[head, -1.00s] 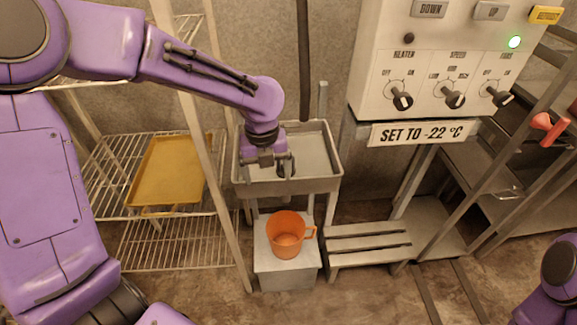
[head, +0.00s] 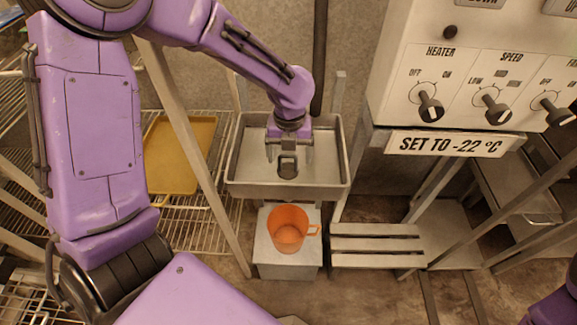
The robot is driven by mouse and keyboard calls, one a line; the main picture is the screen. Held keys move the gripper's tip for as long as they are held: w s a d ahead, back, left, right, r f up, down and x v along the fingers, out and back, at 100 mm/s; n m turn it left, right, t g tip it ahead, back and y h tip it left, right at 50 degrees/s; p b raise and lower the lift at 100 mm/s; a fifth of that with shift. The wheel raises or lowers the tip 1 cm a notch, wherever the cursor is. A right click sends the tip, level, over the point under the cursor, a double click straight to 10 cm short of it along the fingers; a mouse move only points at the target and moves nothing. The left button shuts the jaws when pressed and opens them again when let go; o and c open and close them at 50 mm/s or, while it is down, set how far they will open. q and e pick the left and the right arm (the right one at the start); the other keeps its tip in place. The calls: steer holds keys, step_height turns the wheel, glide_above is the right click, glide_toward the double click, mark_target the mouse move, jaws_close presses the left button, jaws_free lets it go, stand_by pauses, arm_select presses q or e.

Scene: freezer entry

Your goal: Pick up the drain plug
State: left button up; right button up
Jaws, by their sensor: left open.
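The drain plug (head: 287,167), a small dark piece with a loop-like top, is in the grey metal sink (head: 238,178), near its front wall. My left gripper (head: 289,155) points down into the sink. Its two fingers are open, one to each side of the plug in the picture. I see no finger touching the plug, and I cannot tell the height gap between them. My right gripper is out of view; only a purple part of my right arm shows at the lower right edge.
An orange jug (head: 287,228) stands on a grey box (head: 266,262) below the sink. A slatted step (head: 375,245) is right of it. A control panel (head: 470,85) overhangs on the right. A wire rack with a yellow tray (head: 180,155) and a slanted post flank the sink's left.

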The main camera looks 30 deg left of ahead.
mark_target(288, 171)
arm_select(q)
steer(key=f, duration=0.4)
steer(key=shift+a, duration=0.3)
steer(key=c, duration=1.2)
steer(key=shift+r, duration=0.1)
